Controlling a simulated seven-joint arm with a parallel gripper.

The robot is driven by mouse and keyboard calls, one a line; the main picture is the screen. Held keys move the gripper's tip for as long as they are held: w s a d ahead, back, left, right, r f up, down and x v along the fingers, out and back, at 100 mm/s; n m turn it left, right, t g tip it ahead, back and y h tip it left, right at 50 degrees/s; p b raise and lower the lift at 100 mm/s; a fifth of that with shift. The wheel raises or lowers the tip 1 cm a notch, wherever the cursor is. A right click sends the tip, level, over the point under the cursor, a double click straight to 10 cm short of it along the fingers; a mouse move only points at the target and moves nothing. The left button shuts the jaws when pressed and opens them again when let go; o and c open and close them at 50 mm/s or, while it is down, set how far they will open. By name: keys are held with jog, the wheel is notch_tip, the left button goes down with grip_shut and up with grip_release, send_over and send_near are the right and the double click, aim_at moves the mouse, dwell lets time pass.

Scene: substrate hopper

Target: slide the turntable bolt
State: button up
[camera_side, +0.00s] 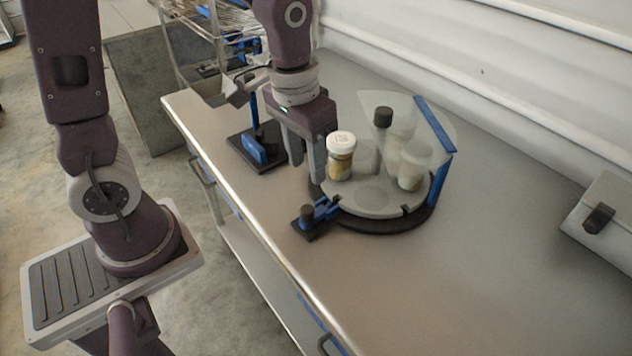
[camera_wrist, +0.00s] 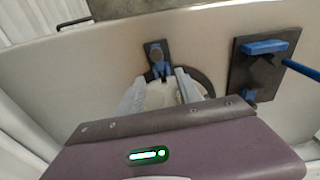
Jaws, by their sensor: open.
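The turntable (camera_side: 375,200) is a grey round plate on a dark round base, with a clear guard over its far half. The turntable bolt (camera_side: 312,218), blue with a black knob on a dark plate, sits at its near left edge. In the wrist view the bolt (camera_wrist: 157,62) lies just beyond the fingertips. My gripper (camera_side: 308,172) is open and points down by the turntable's left side, behind the bolt. In the wrist view my gripper (camera_wrist: 161,78) has its fingers apart over the turntable's edge. I see no contact with the bolt.
A white-lidded jar (camera_side: 340,157) stands on the turntable close to my fingers. More jars stand under the clear guard (camera_side: 440,125). A black stand with a blue block (camera_side: 258,148) is at the left. The bench (camera_side: 420,290) is clear in front.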

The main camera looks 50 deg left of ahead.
jog(key=g, duration=0.1)
send_over(307, 208)
jog(key=w, duration=0.2)
notch_tip(307, 208, down, 5)
jog(key=shift+a+r, duration=0.1)
jog(key=shift+f, duration=0.3)
jog(key=shift+s, duration=1.1)
notch_tip(307, 208, down, 4)
jog(key=shift+r, duration=0.1)
jog(key=shift+w+f, duration=0.1)
jog(key=shift+f, duration=0.5)
jog(key=c, duration=0.9)
